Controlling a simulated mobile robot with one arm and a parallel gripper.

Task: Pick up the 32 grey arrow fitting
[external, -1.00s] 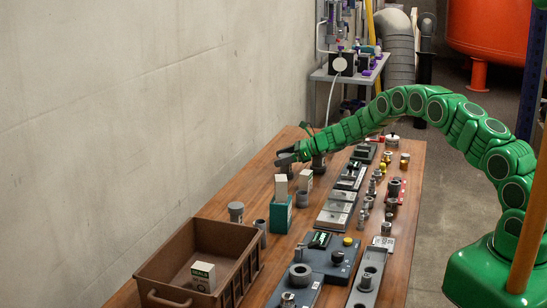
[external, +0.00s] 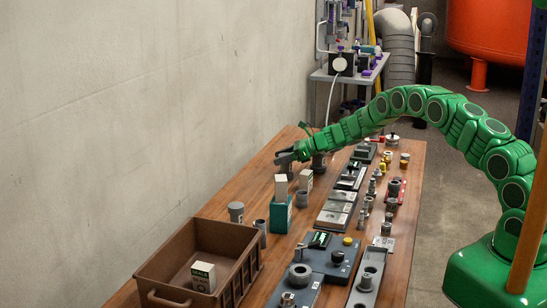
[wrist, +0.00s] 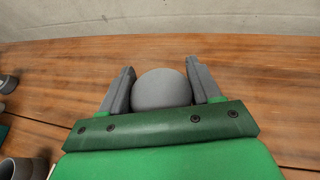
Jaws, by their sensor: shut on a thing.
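My gripper (wrist: 162,82) is at the far left part of the wooden table, near the wall. Its two grey fingers stand on either side of a grey rounded fitting (wrist: 162,90) and are shut on it. Only the smooth top of this fitting shows; no arrow or number 32 can be read on it. In the external view my gripper (external: 286,156) hides most of what it holds. Another grey cylindrical fitting (external: 319,165) stands just right of it, partly under my arm.
A brown crate (external: 245,272) with a labelled box (external: 203,277) is at the near left. Plates and small parts fill the right side. Bare wood (wrist: 255,70) surrounds my fingers.

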